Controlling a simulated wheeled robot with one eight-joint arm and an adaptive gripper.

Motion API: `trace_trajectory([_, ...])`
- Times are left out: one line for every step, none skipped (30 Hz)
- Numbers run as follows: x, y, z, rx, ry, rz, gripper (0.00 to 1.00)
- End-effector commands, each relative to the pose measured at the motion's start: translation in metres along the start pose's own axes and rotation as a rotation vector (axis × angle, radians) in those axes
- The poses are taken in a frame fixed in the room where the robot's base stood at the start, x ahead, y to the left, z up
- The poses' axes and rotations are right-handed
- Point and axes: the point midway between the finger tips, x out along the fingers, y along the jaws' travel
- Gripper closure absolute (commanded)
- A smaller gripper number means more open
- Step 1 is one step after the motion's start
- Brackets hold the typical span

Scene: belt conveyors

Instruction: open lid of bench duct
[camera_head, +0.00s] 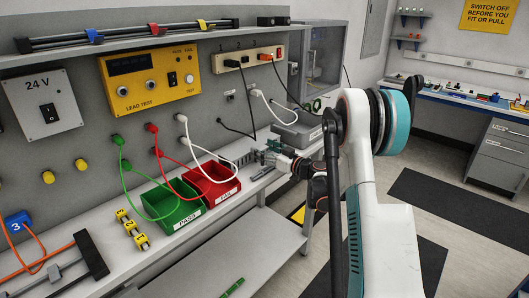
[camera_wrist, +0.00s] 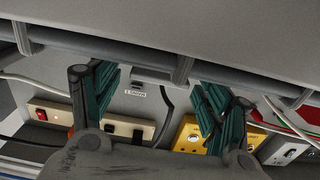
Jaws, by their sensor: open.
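The bench duct (camera_head: 244,159) appears as a short grey slotted piece on the bench, right of the red bin. Whether its lid is shut is too small to tell. My gripper (camera_head: 266,156) is open and empty, low over the bench at the duct's right end; I cannot tell whether it touches it. In the wrist view my gripper (camera_wrist: 158,95) has its two green-padded fingers wide apart. A long grey ledge with short cross ribs (camera_wrist: 130,45) runs across the top of that view, close up, and may be part of the duct.
The red bin (camera_head: 228,190) and green bin (camera_head: 188,218) stand left of the duct, with red, green and white leads draped nearby. A grey box (camera_head: 298,135) sits behind my gripper. The wall holds a power strip (camera_head: 248,60) and yellow test panel (camera_head: 152,82).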

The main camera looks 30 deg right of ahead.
Motion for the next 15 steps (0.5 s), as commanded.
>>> trace_trajectory([0.0, 0.0001, -0.0001, 0.0, 0.0, 0.0, 0.3])
trace_trajectory([0.0, 0.0001, -0.0002, 0.0, 0.0, 0.0, 0.3])
trace_trajectory([-0.0001, 0.0001, -0.0002, 0.0, 0.0, 0.0, 0.3])
trace_trajectory([-0.0001, 0.0001, -0.0002, 0.0, 0.0, 0.0, 0.3])
trace_trajectory([-0.0002, 0.0001, -0.0002, 0.0, 0.0, 0.0, 0.3])
trace_trajectory([-0.0002, 0.0001, -0.0002, 0.0, 0.0, 0.0, 0.39])
trace_trajectory([-0.0002, 0.0001, -0.0002, 0.0, 0.0, 0.0, 0.46])
trace_trajectory([-0.0003, 0.0001, -0.0002, 0.0, 0.0, 0.0, 0.53])
trace_trajectory([-0.0003, 0.0001, -0.0002, 0.0, 0.0, 0.0, 0.62])
trace_trajectory([-0.0003, 0.0001, -0.0002, 0.0, 0.0, 0.0, 0.69])
trace_trajectory([-0.0003, 0.0001, -0.0002, 0.0, 0.0, 0.0, 0.75])
trace_trajectory([-0.0004, 0.0002, -0.0002, 0.0, 0.0, 0.0, 0.84])
trace_trajectory([-0.0004, 0.0002, -0.0002, 0.0, 0.0, 0.0, 0.91])
trace_trajectory([-0.0004, 0.0002, -0.0002, 0.0, 0.0, 0.0, 0.93])
trace_trajectory([-0.0004, 0.0002, -0.0003, 0.0, 0.0, 0.0, 0.93])
